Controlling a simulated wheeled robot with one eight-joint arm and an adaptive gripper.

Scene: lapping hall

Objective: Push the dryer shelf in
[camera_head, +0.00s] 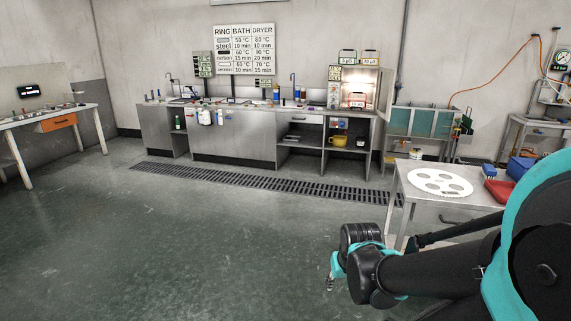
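The dryer (335,92) stands at the right end of the steel counter along the back wall. Its chamber is lit and its front is open. A small item with an orange frame (356,99) sits low in the opening. The dryer shelf is too small to make out clearly, and I cannot tell how far out it stands. My gripper (330,284) is at the bottom middle, over the floor and far from the dryer. It is mostly hidden behind my arm's wrist, so its fingers do not show clearly.
A steel table (409,192) with a white perforated disc (440,182), a red tray (499,190) and a blue box (519,167) stands at the right, near my arm. A floor grate (250,180) runs before the counter. The floor at left and middle is clear.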

